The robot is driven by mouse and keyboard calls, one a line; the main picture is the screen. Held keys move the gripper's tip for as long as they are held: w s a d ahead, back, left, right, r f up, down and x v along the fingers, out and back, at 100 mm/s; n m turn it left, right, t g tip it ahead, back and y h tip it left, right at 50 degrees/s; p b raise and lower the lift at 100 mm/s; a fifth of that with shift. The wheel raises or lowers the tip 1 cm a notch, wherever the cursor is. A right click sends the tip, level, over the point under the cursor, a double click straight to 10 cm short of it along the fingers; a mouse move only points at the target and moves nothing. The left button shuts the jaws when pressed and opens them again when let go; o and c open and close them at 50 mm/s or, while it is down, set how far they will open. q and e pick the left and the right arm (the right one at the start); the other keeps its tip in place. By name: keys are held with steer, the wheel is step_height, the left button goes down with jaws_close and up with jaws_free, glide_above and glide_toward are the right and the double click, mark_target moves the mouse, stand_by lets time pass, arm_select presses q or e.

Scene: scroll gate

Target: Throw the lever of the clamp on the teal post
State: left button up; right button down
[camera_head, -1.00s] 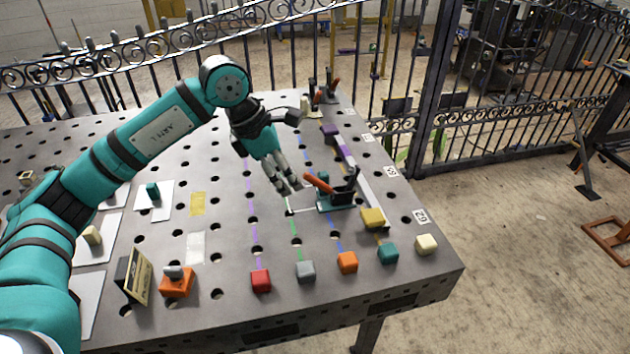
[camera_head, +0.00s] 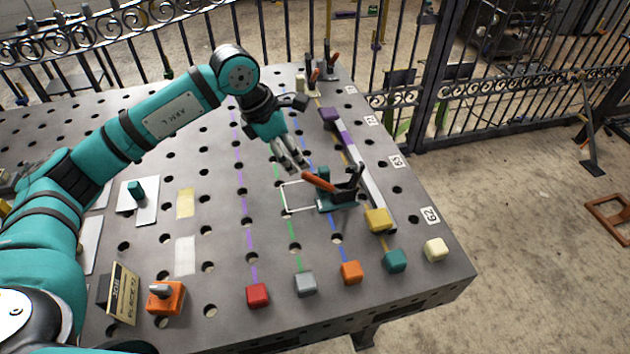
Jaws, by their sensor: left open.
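A toggle clamp (camera_head: 351,187) with a black metal arm and a teal base (camera_head: 335,203) stands near the right side of the table. Its orange-red lever (camera_head: 319,182) slants up to the left from the clamp. My left gripper (camera_head: 295,165) is open and empty, with its fingertips pointing down just behind the lever's free end. Whether they touch the lever cannot be told. Two more clamps with orange levers (camera_head: 314,76) (camera_head: 331,62) stand at the far edge. My right gripper is not in view.
Several coloured blocks, such as the teal one (camera_head: 396,261), line the front. A fence (camera_head: 400,70) runs beyond the table.

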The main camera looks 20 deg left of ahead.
mark_target(314, 184)
arm_select(q)
steer(key=x, duration=0.4)
steer(key=shift+w+f+p, duration=0.1)
steer(key=shift+p, duration=0.3)
steer(key=p+x, duration=0.1)
steer(key=x, duration=0.6)
steer(key=shift+w+f+p, duration=0.1)
steer(key=shift+f+p, duration=0.15)
steer(key=shift+p, duration=0.1)
steer(key=shift+w+f, duration=0.1)
steer(key=shift+f, duration=0.2)
steer(key=shift+d+f, duration=0.1)
steer(key=shift+f, duration=0.2)
steer(key=shift+c, duration=0.8)
jaws_close()
steer(key=shift+r, duration=0.1)
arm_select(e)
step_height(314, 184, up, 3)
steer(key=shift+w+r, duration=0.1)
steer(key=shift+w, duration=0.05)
